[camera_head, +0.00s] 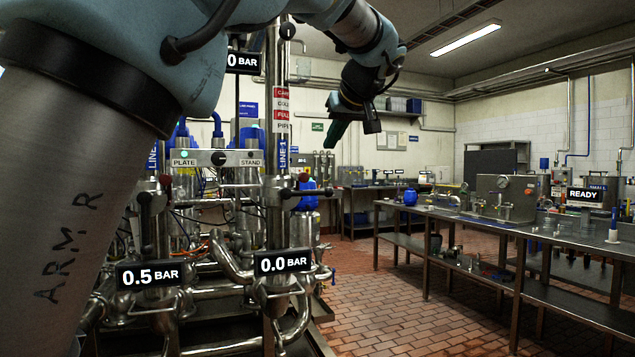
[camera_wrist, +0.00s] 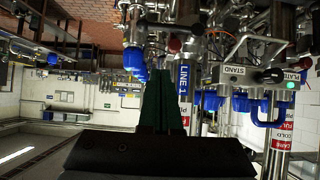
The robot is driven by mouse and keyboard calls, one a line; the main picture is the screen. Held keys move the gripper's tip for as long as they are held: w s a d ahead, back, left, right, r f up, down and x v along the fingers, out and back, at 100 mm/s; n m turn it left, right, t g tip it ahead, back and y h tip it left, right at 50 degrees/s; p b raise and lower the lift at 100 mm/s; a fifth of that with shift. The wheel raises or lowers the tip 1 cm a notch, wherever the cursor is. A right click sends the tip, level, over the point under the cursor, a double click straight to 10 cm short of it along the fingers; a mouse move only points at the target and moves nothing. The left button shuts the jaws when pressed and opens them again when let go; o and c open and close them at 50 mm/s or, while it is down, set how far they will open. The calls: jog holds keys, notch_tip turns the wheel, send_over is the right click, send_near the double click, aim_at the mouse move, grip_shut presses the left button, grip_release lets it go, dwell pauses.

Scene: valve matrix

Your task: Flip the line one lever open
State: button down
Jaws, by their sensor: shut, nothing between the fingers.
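The line one pipe carries a blue LINE 1 label (camera_head: 282,150), which also shows in the wrist view (camera_wrist: 184,80). Below the label, a dark lever (camera_head: 306,192) lies roughly level across the pipe, with a dark red knob just above it. In the wrist view, a red knob (camera_wrist: 174,44) and dark handle parts sit beyond my fingertips; the lever's exact outline is hard to tell there. My gripper (camera_head: 335,143) is shut and empty, up and to the right of the lever, apart from it. Its dark green fingers (camera_wrist: 160,90) point toward the pipework.
A 0.0 BAR display (camera_head: 284,262) hangs below the lever, and a 0.5 BAR display (camera_head: 150,274) is on the left pipe. A PLATE/STAND selector (camera_head: 218,158) sits between the pipes. A steel bench (camera_head: 480,222) stands right. The tiled floor between is open.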

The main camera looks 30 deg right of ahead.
jog(key=shift+w, duration=0.1)
jog(key=p, duration=0.4)
send_over(311, 193)
jog(key=s, duration=0.3)
notch_tip(311, 193, down, 5)
jog(key=shift+w+d+f, duration=0.15)
jog(key=shift+f, duration=0.6)
jog(key=shift+w+d+f, duration=0.1)
jog(key=shift+w+f, duration=0.1)
jog(key=shift+f, duration=0.55)
jog(key=shift+w+d+f, duration=0.15)
jog(key=shift+f, duration=0.6)
